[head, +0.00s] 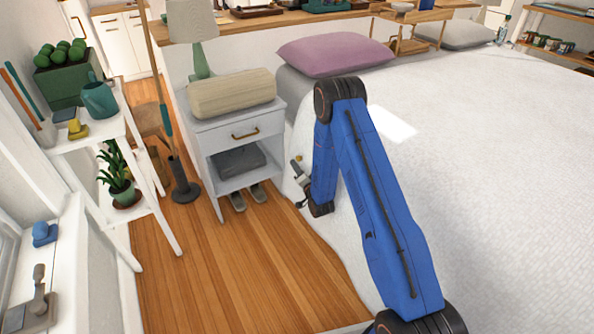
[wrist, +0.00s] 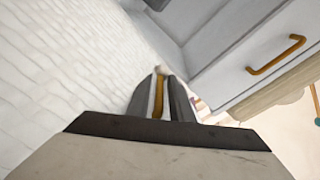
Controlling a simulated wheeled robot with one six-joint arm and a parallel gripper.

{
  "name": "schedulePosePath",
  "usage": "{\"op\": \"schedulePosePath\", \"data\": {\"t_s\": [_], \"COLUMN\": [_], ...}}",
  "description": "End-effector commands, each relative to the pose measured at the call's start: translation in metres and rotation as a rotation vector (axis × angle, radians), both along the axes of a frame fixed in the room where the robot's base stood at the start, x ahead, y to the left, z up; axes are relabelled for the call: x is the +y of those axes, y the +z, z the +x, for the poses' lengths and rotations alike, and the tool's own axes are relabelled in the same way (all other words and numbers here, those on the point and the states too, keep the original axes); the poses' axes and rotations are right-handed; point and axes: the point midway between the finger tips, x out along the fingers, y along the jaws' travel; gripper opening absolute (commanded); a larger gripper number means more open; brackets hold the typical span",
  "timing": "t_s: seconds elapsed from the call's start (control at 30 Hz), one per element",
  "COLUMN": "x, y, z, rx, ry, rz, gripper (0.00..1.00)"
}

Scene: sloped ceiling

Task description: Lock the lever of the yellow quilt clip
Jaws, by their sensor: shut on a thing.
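The yellow quilt clip (wrist: 158,96) shows in the wrist view as a narrow yellow strip between my two dark fingers. My gripper (wrist: 160,88) is shut on it, at the edge of the white quilt (wrist: 70,70). In the head view the clip (head: 298,158) is a tiny yellow spot at the quilt's side edge, and my gripper (head: 298,170) is beside it. The fingers hide much of the clip. I cannot tell the lever's position.
A white nightstand (head: 205,140) stands just left of my gripper, with a beige cushion (head: 230,93) on top. Its drawer handle (wrist: 275,56) is near in the wrist view. A white plant shelf (head: 100,130) stands farther left. Wooden floor (head: 230,270) in front is clear.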

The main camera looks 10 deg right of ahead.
Motion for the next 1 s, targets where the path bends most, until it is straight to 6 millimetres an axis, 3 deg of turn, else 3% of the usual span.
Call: {"op": "schedulePosePath", "data": {"t_s": [0.57, 0.6, 1.0], "x": [-0.0011, -0.0012, -0.0003], "y": [0.0054, 0.0055, 0.0047], "z": [0.0005, 0.0005, 0.0012], "rx": [-0.087, -0.087, -0.086], "ry": [-0.003, -0.003, -0.001], "rz": [0.027, 0.027, 0.027], "gripper": [0.0, 0.27, 0.28]}}
